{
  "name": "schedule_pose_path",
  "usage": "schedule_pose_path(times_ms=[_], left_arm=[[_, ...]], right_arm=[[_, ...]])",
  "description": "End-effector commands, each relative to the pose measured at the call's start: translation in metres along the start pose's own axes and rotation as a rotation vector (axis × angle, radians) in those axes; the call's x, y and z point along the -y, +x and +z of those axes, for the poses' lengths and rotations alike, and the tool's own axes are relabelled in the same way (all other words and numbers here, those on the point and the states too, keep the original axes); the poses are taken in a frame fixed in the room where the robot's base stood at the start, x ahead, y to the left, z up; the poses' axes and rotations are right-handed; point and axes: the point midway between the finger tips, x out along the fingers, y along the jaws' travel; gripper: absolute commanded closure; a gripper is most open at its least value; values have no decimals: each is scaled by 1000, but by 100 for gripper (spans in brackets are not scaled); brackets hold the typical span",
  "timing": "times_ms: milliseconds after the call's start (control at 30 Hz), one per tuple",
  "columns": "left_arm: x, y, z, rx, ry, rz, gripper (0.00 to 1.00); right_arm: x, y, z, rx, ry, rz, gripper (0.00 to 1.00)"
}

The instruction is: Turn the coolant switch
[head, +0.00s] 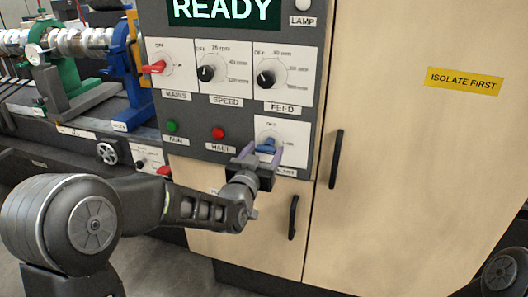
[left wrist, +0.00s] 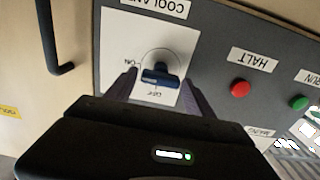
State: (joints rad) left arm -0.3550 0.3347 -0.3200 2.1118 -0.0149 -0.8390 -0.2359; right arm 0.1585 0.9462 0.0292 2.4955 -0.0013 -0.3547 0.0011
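The coolant switch (head: 266,146) is a blue knob on a white plate, low on the right of the grey panel. In the left wrist view the knob (left wrist: 160,76) shows a dark blue bar lying roughly across the picture, with ON to its left and OFF below it, upside down. My left gripper (head: 261,154) is at this plate with its purple-grey fingers apart. In the left wrist view the fingers (left wrist: 160,88) stand on either side of the knob with gaps. Whether they touch the plate is unclear.
The red HALT button (head: 218,133) and green RUN button (head: 172,126) sit left of the coolant switch. Mains (head: 154,67), speed (head: 206,73) and feed (head: 266,79) knobs are above. Black cabinet handles (head: 336,159) stick out right of and below the panel.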

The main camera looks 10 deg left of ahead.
Motion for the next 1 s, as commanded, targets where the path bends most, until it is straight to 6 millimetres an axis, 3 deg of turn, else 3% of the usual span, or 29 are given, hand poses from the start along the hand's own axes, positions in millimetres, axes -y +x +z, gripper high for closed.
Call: schedule_pose_path(times_ms=[600,1000], left_arm=[[0,0,0,0,0,0,89],[1,0,3,-1,-50,-1,90]], right_arm=[[0,0,0,0,0,0,64],[-5,13,0,-1,0,0,64]])
